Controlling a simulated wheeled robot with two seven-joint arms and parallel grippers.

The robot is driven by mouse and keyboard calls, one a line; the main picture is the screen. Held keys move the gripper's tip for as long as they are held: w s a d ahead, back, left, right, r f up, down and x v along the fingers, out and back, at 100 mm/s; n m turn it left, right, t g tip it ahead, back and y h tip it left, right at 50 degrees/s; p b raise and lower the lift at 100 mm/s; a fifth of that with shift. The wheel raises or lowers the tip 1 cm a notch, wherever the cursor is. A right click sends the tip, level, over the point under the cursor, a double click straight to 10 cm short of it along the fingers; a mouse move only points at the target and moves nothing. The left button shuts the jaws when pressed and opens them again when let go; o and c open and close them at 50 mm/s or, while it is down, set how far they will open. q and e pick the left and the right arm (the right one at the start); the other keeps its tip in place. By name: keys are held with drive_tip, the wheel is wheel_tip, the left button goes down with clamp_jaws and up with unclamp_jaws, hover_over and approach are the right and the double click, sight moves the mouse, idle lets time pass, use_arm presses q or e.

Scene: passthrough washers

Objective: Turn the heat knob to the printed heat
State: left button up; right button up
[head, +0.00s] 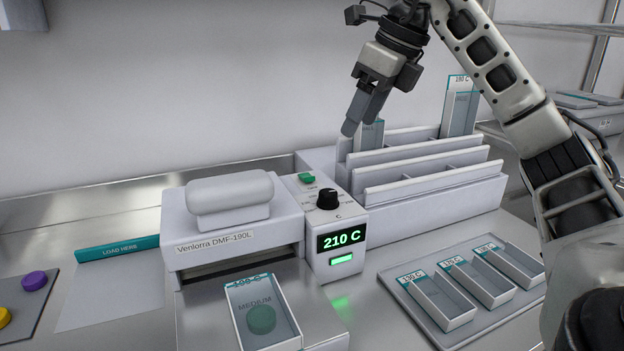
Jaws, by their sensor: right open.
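The black heat knob (327,199) sits on top of the white control box, with small marks around it. The green display (341,238) on the box's front reads 210 C. A white open box (262,312) in front of the machine holds a round green piece and bears the word MEDIUM; the heat printed on its teal edge is too small to read surely. My right gripper (355,120) is open and empty, above and behind the knob, by the left end of the rack. My left gripper is not in view.
The white press (230,225), labelled Venlorra DMF-190L, stands left of the knob. A slotted white rack (425,175) with upright cards is behind it. A tray (430,318) of labelled boxes lies at right. Purple (34,281) and yellow pieces lie far left.

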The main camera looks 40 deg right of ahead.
sight(329, 192)
drive_tip(key=x, duration=0.5)
drive_tip(key=b+x, duration=0.1)
drive_tip(key=x, duration=0.3)
drive_tip(key=b+x, duration=0.1)
drive_tip(key=x, duration=0.4)
drive_tip(key=shift+s+a+f, duration=0.15)
drive_tip(key=shift+a+f, duration=0.05)
drive_tip(key=shift+f, duration=0.25)
drive_tip(key=c, duration=1)
